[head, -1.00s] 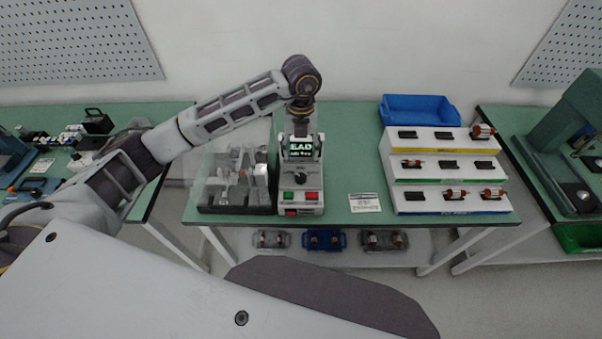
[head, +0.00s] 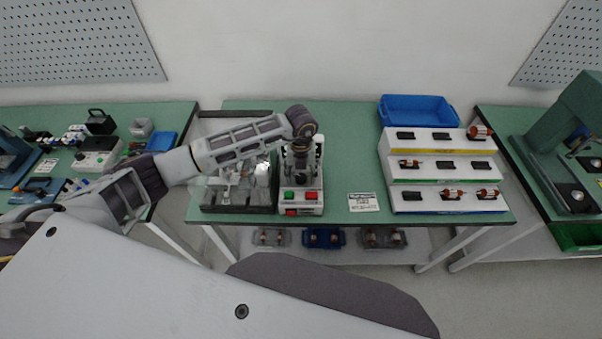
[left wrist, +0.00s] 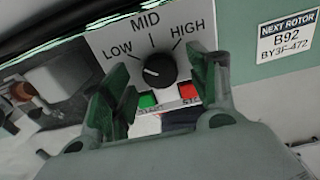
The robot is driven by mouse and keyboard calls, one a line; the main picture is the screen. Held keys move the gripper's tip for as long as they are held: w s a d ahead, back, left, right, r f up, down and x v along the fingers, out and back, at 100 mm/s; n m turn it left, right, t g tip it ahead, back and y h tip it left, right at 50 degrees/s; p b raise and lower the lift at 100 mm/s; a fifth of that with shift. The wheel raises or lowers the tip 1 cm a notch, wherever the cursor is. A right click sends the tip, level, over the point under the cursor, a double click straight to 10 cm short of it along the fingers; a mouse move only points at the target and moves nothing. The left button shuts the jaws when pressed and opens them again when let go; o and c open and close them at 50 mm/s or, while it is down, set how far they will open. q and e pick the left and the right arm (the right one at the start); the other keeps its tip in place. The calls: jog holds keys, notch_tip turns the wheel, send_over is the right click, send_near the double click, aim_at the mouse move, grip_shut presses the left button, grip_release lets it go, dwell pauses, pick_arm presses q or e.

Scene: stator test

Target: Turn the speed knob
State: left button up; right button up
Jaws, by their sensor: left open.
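The speed knob (left wrist: 160,70) is a round black dial on a white panel marked LOW, MID and HIGH, in the left wrist view. Its white pointer line points left, toward LOW. The control box (head: 312,209) stands on the middle table in the head view, where my arm hides its knob and display. My left gripper (left wrist: 160,88) is open, with its green-padded fingers on either side of the knob. I cannot tell whether they touch it. A green button (left wrist: 147,99) and a red STOP button (left wrist: 189,92) sit below the knob. My right gripper is not in view.
A clear-covered fixture (head: 236,199) stands just left of the control box. A white label card (head: 363,202) lies to its right. A three-step rack (head: 450,207) with rotors and a blue bin (head: 420,109) stand farther right. Table between box and rack is mostly clear.

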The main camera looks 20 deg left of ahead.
pick_arm(q)
jog(key=shift+f, duration=0.25)
jog(key=c, duration=1)
